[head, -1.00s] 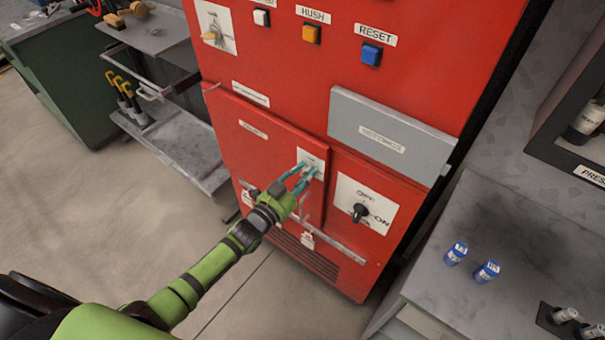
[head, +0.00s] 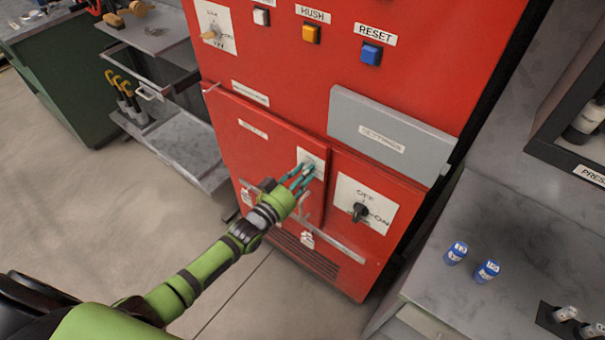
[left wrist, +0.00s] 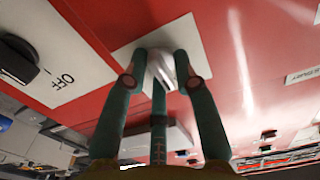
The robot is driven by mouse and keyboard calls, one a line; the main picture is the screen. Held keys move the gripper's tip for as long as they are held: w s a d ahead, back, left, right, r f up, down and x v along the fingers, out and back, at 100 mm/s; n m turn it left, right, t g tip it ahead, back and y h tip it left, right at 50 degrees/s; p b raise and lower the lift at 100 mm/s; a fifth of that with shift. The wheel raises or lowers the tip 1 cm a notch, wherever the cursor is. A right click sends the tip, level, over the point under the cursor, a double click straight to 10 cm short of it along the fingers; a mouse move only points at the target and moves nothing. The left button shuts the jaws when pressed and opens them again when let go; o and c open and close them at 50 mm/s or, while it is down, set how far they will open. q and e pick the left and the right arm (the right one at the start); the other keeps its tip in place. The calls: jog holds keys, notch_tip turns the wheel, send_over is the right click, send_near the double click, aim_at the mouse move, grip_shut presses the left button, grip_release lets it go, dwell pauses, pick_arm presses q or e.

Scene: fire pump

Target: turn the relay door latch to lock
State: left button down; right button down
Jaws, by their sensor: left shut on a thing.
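The relay door (head: 258,148) is a red panel low on the left of the red cabinet, and it sits flush with the front. Its latch is a small grey knob on a white plate (head: 312,160) near the door's right edge. My left gripper (head: 303,174) reaches it from below left, and its teal fingers hide most of the latch. In the left wrist view the fingers (left wrist: 160,78) are shut on the grey latch (left wrist: 162,68), in front of its white plate (left wrist: 130,55). The latch's marks cannot be read. My right gripper is not in view.
Right of the latch is a black OFF/ON rotary switch (head: 360,212). A grey settings cover (head: 390,135) juts out above it. A grey counter (head: 500,220) with blue cylinders stands at right. Open floor lies at left.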

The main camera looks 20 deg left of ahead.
pick_arm(q)
jog(key=shift+s+d+f, duration=0.15)
jog(key=shift+d+f, duration=0.1)
jog(key=c, duration=1.3)
grip_release()
jog(key=shift+o, duration=0.6)
jog(key=shift+r, duration=0.15)
jog(key=v, duration=1.2)
